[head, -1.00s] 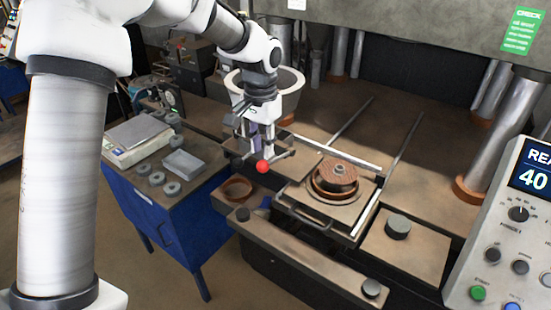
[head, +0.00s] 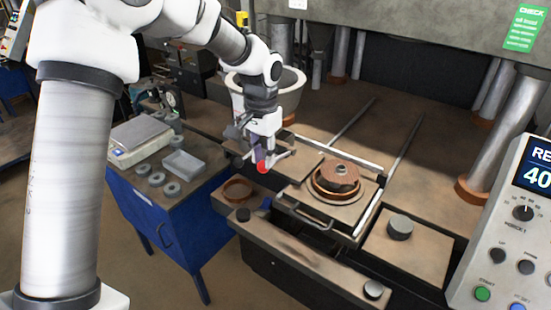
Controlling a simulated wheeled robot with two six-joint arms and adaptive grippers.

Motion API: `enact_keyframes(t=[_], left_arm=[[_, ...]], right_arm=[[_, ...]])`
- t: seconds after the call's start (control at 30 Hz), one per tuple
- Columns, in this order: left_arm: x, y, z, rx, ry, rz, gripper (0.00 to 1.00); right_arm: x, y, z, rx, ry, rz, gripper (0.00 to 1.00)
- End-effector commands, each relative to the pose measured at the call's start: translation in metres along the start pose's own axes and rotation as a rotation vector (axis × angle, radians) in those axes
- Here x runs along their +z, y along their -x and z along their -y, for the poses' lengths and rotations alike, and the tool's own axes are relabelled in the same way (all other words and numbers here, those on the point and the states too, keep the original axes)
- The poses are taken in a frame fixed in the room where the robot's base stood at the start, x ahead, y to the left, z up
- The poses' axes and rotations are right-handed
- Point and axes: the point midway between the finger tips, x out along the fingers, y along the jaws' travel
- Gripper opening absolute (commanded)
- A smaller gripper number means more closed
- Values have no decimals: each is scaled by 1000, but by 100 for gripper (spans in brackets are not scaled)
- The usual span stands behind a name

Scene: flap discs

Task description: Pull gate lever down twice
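The gate lever shows as a red ball knob (head: 263,167) left of the middle of the head view, beside the white hopper (head: 296,78). My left gripper (head: 265,158) reaches down from above and is right at the knob. Its fingers overlap the knob in the picture and partly cover it. The frames do not show clearly whether the fingers are closed on the knob. The lever's rod is hidden behind the gripper. My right gripper is not in view.
A blue bench (head: 170,232) with a scale, a grey tray (head: 184,163) and several rings stands at the left. A round mould (head: 337,180) sits on a plate right of my gripper. A control panel (head: 505,240) stands at the right, with steel columns behind.

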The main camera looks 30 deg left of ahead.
Motion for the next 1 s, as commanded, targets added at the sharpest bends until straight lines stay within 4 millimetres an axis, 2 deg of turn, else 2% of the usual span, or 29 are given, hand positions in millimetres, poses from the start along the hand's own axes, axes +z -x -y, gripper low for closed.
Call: enact_keyframes(t=[1.0], left_arm=[[0,-64,0,0,0,1,25]], right_arm=[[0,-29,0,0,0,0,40]])
